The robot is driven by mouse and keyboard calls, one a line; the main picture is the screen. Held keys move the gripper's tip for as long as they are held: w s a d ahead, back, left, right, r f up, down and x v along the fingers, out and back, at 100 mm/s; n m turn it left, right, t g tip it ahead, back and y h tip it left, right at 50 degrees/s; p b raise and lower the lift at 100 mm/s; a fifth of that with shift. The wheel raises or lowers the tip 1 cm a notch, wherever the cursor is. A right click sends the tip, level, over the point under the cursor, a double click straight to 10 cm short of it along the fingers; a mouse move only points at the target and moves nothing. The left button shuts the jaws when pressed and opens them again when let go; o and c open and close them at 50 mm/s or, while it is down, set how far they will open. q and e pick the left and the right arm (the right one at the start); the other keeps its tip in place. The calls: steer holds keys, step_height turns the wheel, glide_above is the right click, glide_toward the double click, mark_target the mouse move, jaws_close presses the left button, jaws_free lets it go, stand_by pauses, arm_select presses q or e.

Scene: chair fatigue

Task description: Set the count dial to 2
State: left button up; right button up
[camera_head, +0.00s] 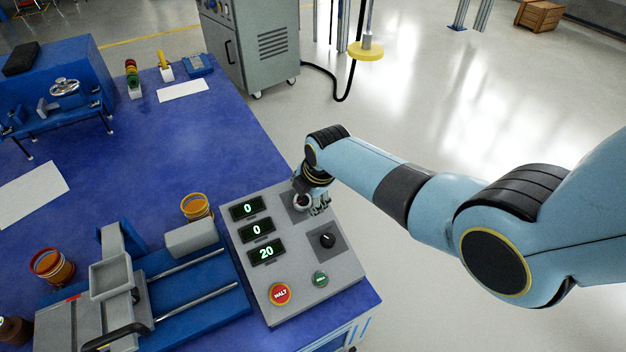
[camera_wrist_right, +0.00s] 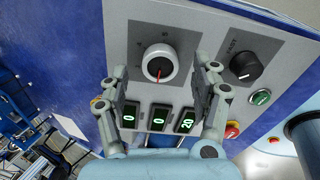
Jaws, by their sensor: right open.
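In the head view the dial (camera_head: 301,202) is partly hidden by my right gripper (camera_head: 318,205). In the wrist view my right gripper (camera_wrist_right: 164,75) is open, with one finger on each side of the dial and no clear contact. A black knob (camera_head: 327,240) sits on another plate. Three displays (camera_head: 257,230) read 0, 0 and 20. My left gripper is not in view.
The panel has a red HALT button (camera_head: 280,293) and a green button (camera_head: 320,279). A slide fixture (camera_head: 125,290) and an orange cup (camera_head: 195,207) stand to its left on the blue table (camera_head: 170,150). A grey cabinet (camera_head: 250,45) stands behind.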

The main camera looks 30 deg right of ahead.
steer(key=v, duration=0.9)
steer(key=shift+r, duration=0.3)
steer(key=shift+s, duration=0.1)
